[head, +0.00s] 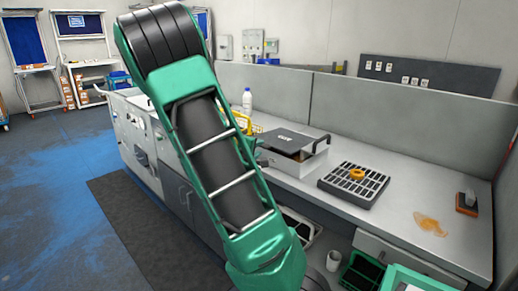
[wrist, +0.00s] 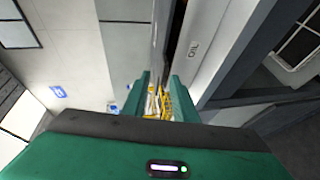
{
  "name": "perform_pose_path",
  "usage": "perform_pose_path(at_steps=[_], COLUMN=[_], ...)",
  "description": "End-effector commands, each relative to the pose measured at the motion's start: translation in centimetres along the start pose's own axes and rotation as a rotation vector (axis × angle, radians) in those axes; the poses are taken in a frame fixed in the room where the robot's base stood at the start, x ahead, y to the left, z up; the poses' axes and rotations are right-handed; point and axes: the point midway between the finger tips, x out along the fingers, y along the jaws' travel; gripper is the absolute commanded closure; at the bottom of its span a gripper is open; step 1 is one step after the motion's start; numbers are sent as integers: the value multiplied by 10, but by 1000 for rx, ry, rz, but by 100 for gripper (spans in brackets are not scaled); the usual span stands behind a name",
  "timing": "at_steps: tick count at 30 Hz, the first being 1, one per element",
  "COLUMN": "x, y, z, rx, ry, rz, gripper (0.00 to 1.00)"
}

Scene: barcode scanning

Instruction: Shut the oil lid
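The oil box (head: 297,164) is a light grey container on the counter in the head view. Its dark lid (head: 288,140) lies over the top and looks tilted, with a gap below part of it. In the wrist view the box wall (wrist: 208,40) bears the letters OIL, with a dark edge beside it. My gripper (wrist: 160,88) has its two green fingers apart with nothing held between them. The right finger is close to the box; I cannot tell whether it touches. In the head view my arm hides most of the gripper.
A black grid tray (head: 353,186) with an orange ring (head: 357,174) stands right of the box. A white bottle (head: 247,100) and a yellow basket (head: 256,129) are behind my arm. A brush (head: 467,203) and an orange-brown spill (head: 430,223) are at the right.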

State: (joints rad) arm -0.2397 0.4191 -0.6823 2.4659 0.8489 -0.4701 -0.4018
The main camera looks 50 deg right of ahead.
Motion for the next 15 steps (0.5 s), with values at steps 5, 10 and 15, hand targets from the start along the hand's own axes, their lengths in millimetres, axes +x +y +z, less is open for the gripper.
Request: perform_pose_path(at_steps=[5, 10, 15], x=[-24, -34, -35], y=[-1, 0, 0], z=[-1, -1, 0], rx=[-1, -1, 0], ry=[2, 1, 0], rz=[-2, 0, 0], gripper=[74, 74, 74])
